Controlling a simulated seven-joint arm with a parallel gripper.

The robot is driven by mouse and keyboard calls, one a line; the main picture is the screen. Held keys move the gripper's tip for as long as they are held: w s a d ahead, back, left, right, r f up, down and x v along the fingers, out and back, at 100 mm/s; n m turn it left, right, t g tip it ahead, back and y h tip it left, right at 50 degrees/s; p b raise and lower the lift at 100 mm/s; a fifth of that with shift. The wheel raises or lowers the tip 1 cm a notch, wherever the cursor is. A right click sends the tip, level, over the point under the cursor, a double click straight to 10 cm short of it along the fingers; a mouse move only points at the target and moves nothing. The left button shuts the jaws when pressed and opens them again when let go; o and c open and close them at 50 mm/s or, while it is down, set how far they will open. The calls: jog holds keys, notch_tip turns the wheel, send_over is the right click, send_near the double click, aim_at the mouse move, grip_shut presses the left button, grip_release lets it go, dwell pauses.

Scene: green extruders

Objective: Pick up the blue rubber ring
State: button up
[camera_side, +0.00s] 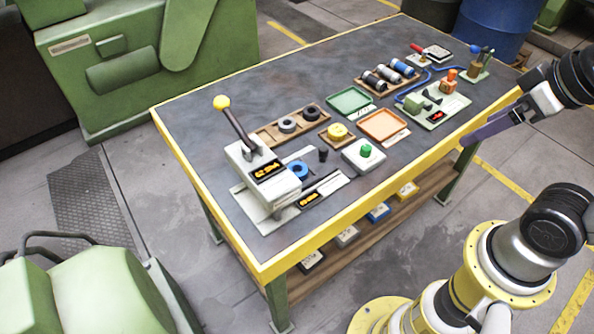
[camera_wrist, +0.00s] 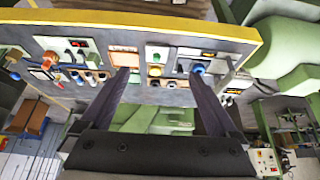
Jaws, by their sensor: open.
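In the wrist view the ring (camera_wrist: 197,67) shows small, near the tip of the right-hand finger. My gripper (camera_side: 470,140) is at the right of the side view, beyond the bench's yellow edge and far from the ring. In the wrist view my gripper (camera_wrist: 158,76) has its two dark fingers wide apart with nothing between them.
Near the ring are a black knob (camera_side: 323,155), a green-button box (camera_side: 364,157) and a wooden tray of dark rings (camera_side: 289,125). The press's yellow-knobbed lever (camera_side: 234,125) stands up. An orange tray (camera_side: 384,125) and a green tray (camera_side: 349,101) lie further right. The bench's far left is clear.

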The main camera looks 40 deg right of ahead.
jog(key=w+a+r+n, duration=0.1)
jog(key=w+r+n, duration=0.55)
jog(key=n, duration=0.35)
jog(key=n+g, duration=0.4)
jog(key=n, duration=0.8)
send_over(297, 164)
jog(key=s+d, duration=0.1)
notch_tip(297, 164, down, 11)
jog(key=shift+g, duration=0.8)
jog(key=a+f, duration=0.1)
jog(key=f, duration=0.7)
jog(key=a+f, duration=0.1)
jog(key=f, duration=0.3)
jog(key=shift+s+a+f, duration=0.3)
jog(key=shift+w+d+f, duration=0.1)
jog(key=shift+d+f, duration=0.05)
jog(key=shift+f, duration=0.85)
jog(key=shift+w+d+f, duration=0.1)
jog(key=shift+f, duration=0.95)
jog(key=shift+w+d+f, duration=0.1)
jog(key=shift+d+f, duration=0.05)
jog(key=shift+f, duration=0.85)
